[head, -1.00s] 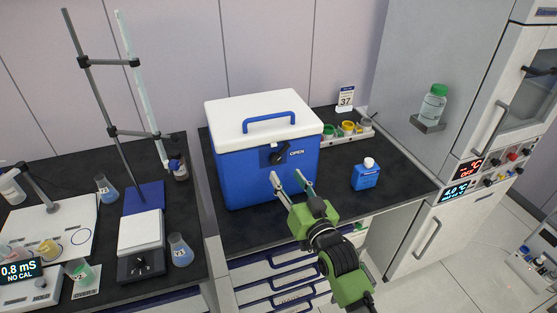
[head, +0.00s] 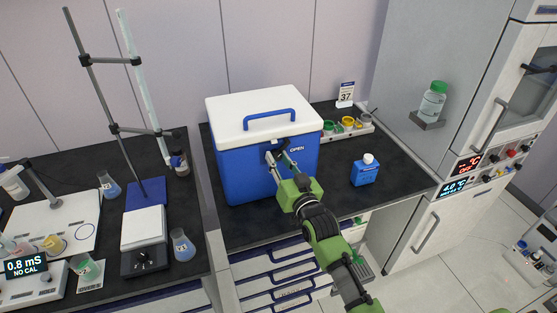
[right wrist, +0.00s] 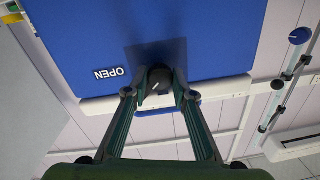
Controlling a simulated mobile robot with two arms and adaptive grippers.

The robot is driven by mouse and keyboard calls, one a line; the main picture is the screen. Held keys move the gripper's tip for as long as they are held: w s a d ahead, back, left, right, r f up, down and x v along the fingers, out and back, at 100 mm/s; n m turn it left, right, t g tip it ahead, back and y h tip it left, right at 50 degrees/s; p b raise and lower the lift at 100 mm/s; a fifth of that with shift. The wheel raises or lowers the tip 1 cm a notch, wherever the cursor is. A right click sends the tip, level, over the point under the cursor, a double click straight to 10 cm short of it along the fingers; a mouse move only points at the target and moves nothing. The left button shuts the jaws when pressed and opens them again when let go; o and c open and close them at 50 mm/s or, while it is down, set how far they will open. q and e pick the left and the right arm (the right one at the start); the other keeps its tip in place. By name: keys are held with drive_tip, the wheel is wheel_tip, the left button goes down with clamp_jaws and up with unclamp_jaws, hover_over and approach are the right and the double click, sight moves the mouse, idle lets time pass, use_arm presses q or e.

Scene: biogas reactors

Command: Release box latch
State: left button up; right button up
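A blue box (head: 245,175) with a white lid (head: 232,112) and a blue handle stands upright on the dark bench. The lid is shut. Its dark latch knob (right wrist: 158,80) is on the front face, beside the white word OPEN (head: 296,149). My right gripper (head: 278,157) is at the latch. In the right wrist view, its two fingers (right wrist: 160,92) stand apart, one on each side of the knob, with the knob between their tips. Whether they touch it is hard to tell. In the head view the fingers partly hide the latch. My left gripper is not in view.
A small blue bottle (head: 365,171) stands right of the box. A rack of coloured jars (head: 347,128) lies behind it. Bare bench lies between the box and the blue bottle.

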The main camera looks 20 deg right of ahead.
drive_tip(key=shift+m, duration=1.5)
drive_tip(key=o, duration=1.1)
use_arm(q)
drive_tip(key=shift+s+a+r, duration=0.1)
use_arm(e)
drive_tip(key=s, duration=1.2)
drive_tip(key=shift+d, duration=0.45)
drive_tip(key=shift+f, duration=0.15)
